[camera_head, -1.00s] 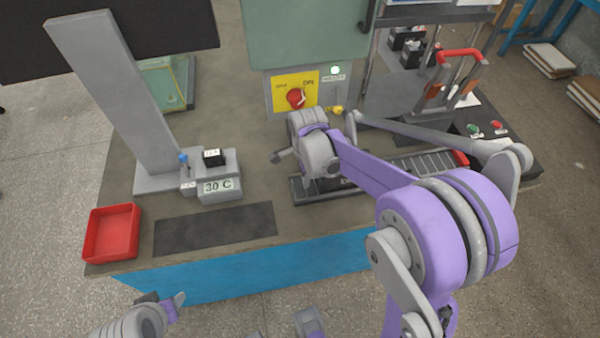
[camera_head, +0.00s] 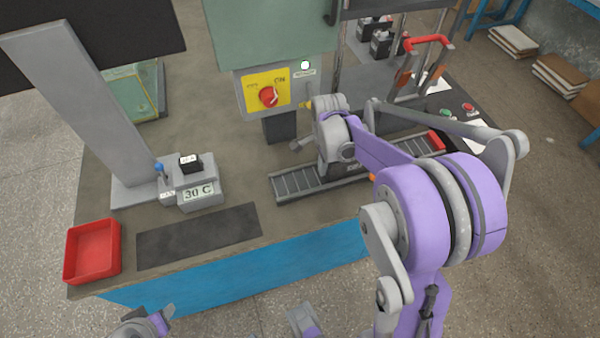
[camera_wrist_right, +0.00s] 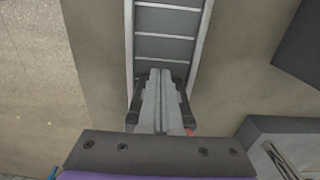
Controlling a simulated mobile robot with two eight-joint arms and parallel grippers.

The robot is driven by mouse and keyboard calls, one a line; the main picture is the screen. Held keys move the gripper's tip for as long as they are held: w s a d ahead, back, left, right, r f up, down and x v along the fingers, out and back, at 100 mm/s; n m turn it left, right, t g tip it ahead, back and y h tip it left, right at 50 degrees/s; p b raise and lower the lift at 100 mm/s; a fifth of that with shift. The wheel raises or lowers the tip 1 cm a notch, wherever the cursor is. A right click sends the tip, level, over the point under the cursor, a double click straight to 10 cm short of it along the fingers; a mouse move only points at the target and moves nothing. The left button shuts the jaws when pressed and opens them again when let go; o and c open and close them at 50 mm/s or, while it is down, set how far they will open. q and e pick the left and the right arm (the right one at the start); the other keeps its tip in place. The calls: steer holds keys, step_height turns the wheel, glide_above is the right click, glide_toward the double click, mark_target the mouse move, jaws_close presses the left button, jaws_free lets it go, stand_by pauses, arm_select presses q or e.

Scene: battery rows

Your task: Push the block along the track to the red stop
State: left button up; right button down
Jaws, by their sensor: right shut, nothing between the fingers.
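The track (camera_head: 312,180) is a ridged rail on the bench, running from front left to back right. The red stop (camera_head: 437,140) is at its far right end. My right gripper (camera_head: 333,172) is over the middle of the track, partly hidden by its own wrist. In the right wrist view its shut fingers (camera_wrist_right: 160,100) point along the track (camera_wrist_right: 165,45), with nothing between them. I cannot make out the block for certain; a dark part (camera_head: 352,170) shows beside the gripper on the track. My left gripper (camera_head: 152,318) is at the bottom left, clear of the bench.
A control panel with a red knob (camera_head: 268,96) stands behind the track. A 30 C display block (camera_head: 199,194), a dark mat (camera_head: 200,235) and a red tray (camera_head: 92,250) lie to the left. A red-handled frame (camera_head: 425,45) stands behind the stop end.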

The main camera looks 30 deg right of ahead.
steer(key=s+d, duration=0.1)
steer(key=d, duration=0.6)
steer(key=s+d, duration=0.2)
steer(key=d, duration=0.5)
steer(key=s+d+b, duration=0.1)
steer(key=s+d, duration=0.1)
steer(key=d, duration=0.6)
steer(key=shift+s, duration=0.15)
arm_select(q)
steer(key=shift+f, duration=0.65)
arm_select(e)
steer(key=shift+a, duration=0.15)
